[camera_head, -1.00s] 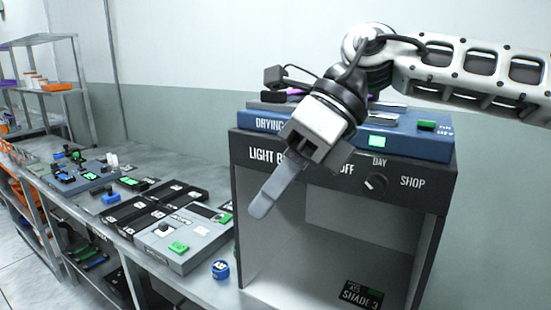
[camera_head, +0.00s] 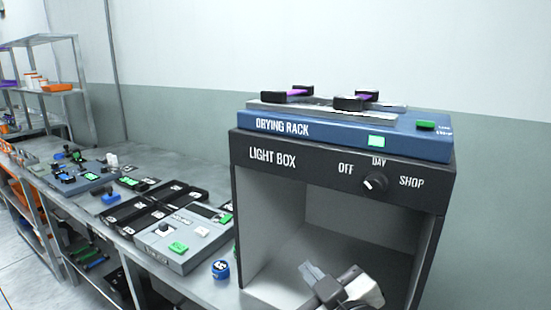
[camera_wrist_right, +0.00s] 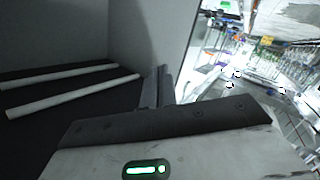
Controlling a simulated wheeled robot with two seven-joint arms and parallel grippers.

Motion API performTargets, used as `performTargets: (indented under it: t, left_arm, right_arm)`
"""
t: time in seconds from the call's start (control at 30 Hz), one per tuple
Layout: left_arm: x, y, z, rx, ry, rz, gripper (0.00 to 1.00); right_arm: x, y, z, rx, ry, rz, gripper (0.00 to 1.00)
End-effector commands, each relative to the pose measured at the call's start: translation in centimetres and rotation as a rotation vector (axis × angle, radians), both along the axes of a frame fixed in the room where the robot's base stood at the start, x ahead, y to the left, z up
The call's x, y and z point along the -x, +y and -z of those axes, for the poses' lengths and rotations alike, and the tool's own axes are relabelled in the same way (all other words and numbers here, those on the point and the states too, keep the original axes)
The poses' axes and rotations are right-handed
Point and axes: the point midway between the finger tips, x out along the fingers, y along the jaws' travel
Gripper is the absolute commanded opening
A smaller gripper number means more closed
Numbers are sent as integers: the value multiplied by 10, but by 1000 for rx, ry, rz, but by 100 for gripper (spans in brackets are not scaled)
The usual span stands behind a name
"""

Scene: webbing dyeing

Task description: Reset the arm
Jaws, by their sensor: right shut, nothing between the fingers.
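My right gripper (camera_head: 312,272) is low in front of the open light box (camera_head: 248,210) in the head view, its fingers closed together with nothing between them. Its shut fingers (camera_wrist_right: 160,88) also show in the right wrist view, beside the dark surface and white bars. The rest of my right arm is mostly out of the head view. My left gripper is not in view.
The drying rack (camera_head: 345,132) sits on the light box, with black clamps (camera_head: 287,96) and purple webbing on top. The light box knob (camera_head: 375,182) points up. Grey (camera_head: 195,240) and blue (camera_head: 82,178) panels, black trays (camera_head: 160,202) and a blue jar (camera_head: 221,269) lie left. A metal shelf (camera_head: 75,60) stands far left.

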Motion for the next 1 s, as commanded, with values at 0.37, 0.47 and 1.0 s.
performTargets:
  t: [0.37,0.47,1.0]
  left_arm:
    - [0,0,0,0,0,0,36]
    - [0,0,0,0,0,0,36]
    - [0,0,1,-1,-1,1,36]
  right_arm:
    - [124,-103,158,-45,763,330,0]
    - [153,-116,175,-42,877,378,0]
    - [200,-133,235,-81,1014,444,0]
